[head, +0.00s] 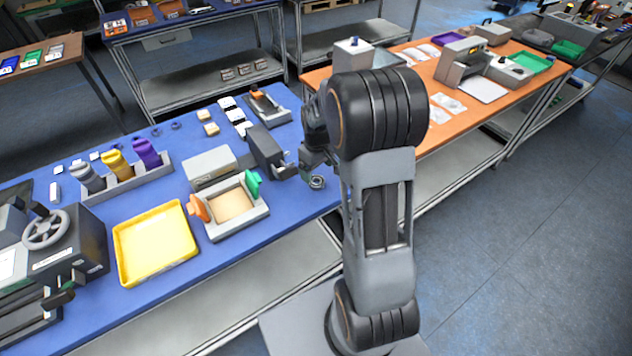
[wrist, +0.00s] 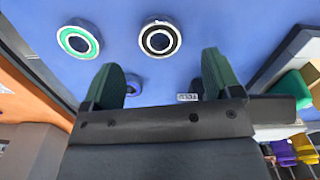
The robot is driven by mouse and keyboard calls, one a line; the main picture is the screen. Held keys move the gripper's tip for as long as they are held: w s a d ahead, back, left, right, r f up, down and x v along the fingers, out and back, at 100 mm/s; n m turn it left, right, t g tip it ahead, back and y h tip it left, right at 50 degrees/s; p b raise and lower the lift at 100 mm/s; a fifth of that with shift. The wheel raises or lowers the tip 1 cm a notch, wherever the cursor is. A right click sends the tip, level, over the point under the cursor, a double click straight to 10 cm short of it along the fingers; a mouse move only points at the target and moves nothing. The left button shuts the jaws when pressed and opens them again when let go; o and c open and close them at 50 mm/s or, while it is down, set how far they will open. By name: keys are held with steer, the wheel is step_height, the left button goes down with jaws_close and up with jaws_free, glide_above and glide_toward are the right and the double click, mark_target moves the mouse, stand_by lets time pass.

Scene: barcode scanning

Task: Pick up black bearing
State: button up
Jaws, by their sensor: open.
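The black bearing (wrist: 160,39), a ring with a black face and pale metal rim, lies flat on the blue table in the wrist view. It is just beyond my fingertips, between their lines and apart from both. My gripper (wrist: 163,62) is open and empty, with a dark green finger on each side. A bearing with a green ring (wrist: 78,41) lies to its left. A blue-ringed bearing (wrist: 132,85) shows between the fingers, partly hidden by the left one. In the head view one bearing (head: 317,182) shows below my gripper; I cannot tell which.
On the blue table (head: 110,300), a grey box-shaped device (head: 210,168), a framed tray (head: 247,221) with orange and green handles, and a yellow tray (head: 138,233) stand left of my arm. A holder with grey, yellow and purple items (head: 147,153) is farther left. An orange table (head: 462,125) adjoins at right.

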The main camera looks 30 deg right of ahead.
mark_target(317, 181)
steer(key=shift+f+p, duration=0.7)
steer(key=shift+f, duration=2.1)
steer(key=c, duration=1.1)
steer(key=shift+r, duration=0.1)
